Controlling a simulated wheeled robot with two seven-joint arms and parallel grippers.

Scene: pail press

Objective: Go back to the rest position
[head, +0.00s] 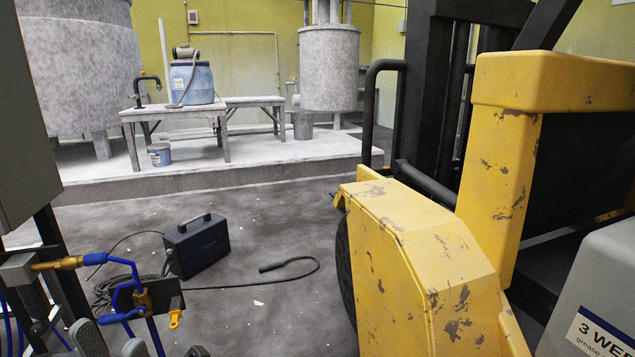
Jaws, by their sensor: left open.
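My left gripper (112,344) shows at the bottom left edge, partly cut off by the frame. Its grey finger pads are apart and I see nothing held between them. Blue-handled brass valves and pipework (140,299) stand just above and around it in the picture; I cannot tell whether they touch. My right gripper is not in view.
A yellow, scuffed vehicle (415,255) fills the right side. A black box (196,246) with a cable lies on the grey floor. A raised platform (250,173) behind carries a table (132,116) with a blue container (191,84), and a small pail (159,155).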

